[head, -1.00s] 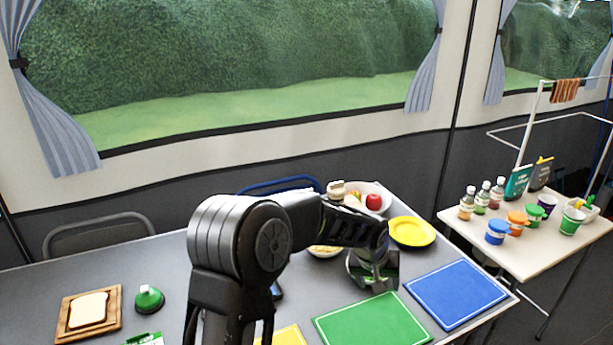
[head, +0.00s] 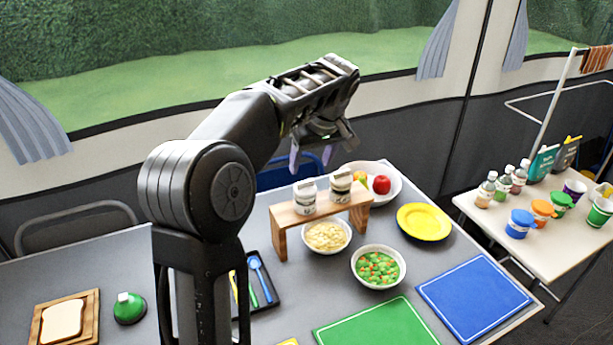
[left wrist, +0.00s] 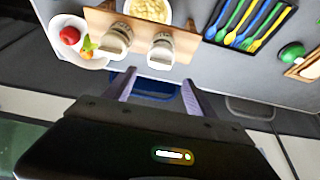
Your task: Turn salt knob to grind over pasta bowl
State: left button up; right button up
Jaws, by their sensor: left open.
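Two white-topped grinders, a left one (head: 305,198) and a right one (head: 340,186), are upright in a wooden stand (head: 283,217). I cannot read which holds salt. The pasta bowl (head: 327,237), white with pale yellow pasta, is under the stand, partly hidden by it. My left gripper (head: 311,162) is open and empty, above and behind the stand, apart from both grinders. In the left wrist view its fingers (left wrist: 158,90) point toward the grinders (left wrist: 115,40) and (left wrist: 161,53), with the pasta bowl (left wrist: 150,9) beyond. My right gripper is out of view.
A vegetable bowl (head: 378,267) stands in front of the stand. A fruit bowl (head: 383,184) and yellow plate (head: 424,222) are to the right. A cutlery tray (head: 257,283) lies left of the pasta bowl. A blue chair (head: 275,180) is behind the table.

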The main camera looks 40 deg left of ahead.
aim_at(305, 181)
pick_arm(q)
jog(key=x, duration=0.7)
jog(key=shift+w+a+f+p, duration=0.1)
jog(key=shift+f+p, duration=0.15)
jog(key=shift+p, duration=0.05)
jog(key=shift+c, duration=0.2)
jog(key=c, duration=1.3)
